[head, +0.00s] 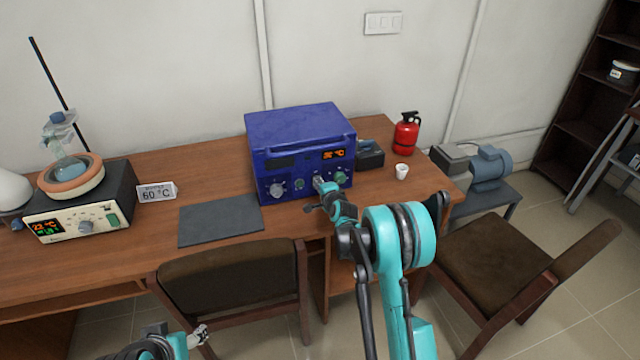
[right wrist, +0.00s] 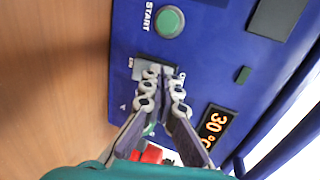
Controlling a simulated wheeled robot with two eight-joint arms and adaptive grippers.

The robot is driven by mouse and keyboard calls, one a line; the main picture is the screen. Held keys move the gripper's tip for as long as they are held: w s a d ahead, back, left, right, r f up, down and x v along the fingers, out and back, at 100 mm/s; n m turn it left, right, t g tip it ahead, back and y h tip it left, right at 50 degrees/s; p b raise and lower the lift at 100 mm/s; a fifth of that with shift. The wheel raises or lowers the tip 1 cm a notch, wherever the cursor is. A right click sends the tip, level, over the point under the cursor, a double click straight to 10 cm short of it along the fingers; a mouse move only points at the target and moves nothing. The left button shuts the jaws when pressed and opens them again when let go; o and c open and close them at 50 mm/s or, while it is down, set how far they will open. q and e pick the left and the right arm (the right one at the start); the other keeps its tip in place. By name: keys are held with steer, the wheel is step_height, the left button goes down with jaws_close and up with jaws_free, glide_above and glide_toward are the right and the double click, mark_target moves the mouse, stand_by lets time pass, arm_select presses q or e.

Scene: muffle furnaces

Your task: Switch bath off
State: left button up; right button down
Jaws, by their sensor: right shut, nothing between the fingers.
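A blue box-shaped unit (head: 298,128) stands on the desk, with knobs, green buttons and a lit orange display on its front. My right gripper (head: 320,184) is shut and empty, its tips at the lower front panel. In the right wrist view the fingertips (right wrist: 161,78) are at a small grey plate (right wrist: 143,69) beside the green START button (right wrist: 170,21); contact cannot be told. The display (right wrist: 214,126) there reads about 30 °C. A second heated unit (head: 82,214) with an orange bowl and flask stands at left. My left gripper (head: 199,334) is low, away from the desk; its opening is unclear.
A grey mat (head: 221,218) and a 60 °C sign (head: 157,192) lie left of the blue unit. A red extinguisher (head: 406,134) and white cup (head: 402,171) stand to its right. Chairs (head: 234,280) stand before the desk (head: 160,238).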

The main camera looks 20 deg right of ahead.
steer(key=shift+r+p, duration=0.4)
steer(key=shift+r, duration=0.3)
arm_select(q)
steer(key=shift+r, duration=0.3)
